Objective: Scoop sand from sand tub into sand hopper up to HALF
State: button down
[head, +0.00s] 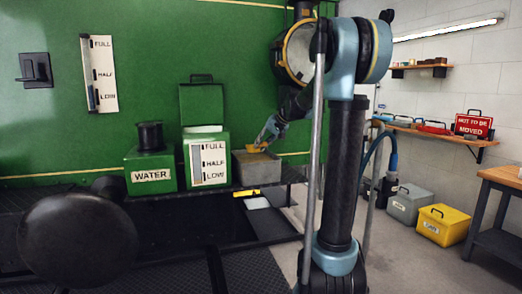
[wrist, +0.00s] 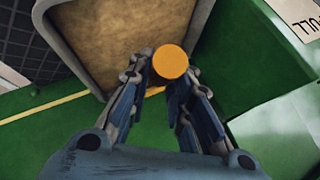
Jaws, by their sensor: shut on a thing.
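The grey sand tub (head: 257,172) stands just right of the green sand hopper (head: 222,141), whose lid is raised. The hopper's white plate (head: 208,162) reads FULL, HALF and LOW; I cannot read its level surely. My gripper (head: 264,139) is over the tub, shut on a yellow scoop (head: 255,149). In the wrist view, the fingers (wrist: 160,88) hold the scoop by its round orange end (wrist: 171,62). Tan sand (wrist: 140,25) shows inside the tub's grey rim (wrist: 62,45) beyond. The scoop's bowl and any load are hidden there.
A green WATER box (head: 150,170) with a black cap stands left of the hopper. A second gauge (head: 100,75) is on the green wall. A grey box (head: 409,204) and yellow box (head: 443,225) sit on the floor at right.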

jog(key=shift+s+d+r+n+t+y, duration=0.15)
jog(key=shift+s+r+t, duration=0.15)
jog(key=shift+r, duration=0.35)
jog(key=shift+s+d+r+n+t+y, duration=0.1)
jog(key=shift+s+r+t+y, duration=0.2)
jog(key=shift+r, duration=0.4)
jog(key=shift+s+d+r+n+t+y, duration=0.1)
jog(key=shift+r+t, duration=0.3)
jog(key=shift+r, duration=0.25)
jog(key=shift+s, duration=0.1)
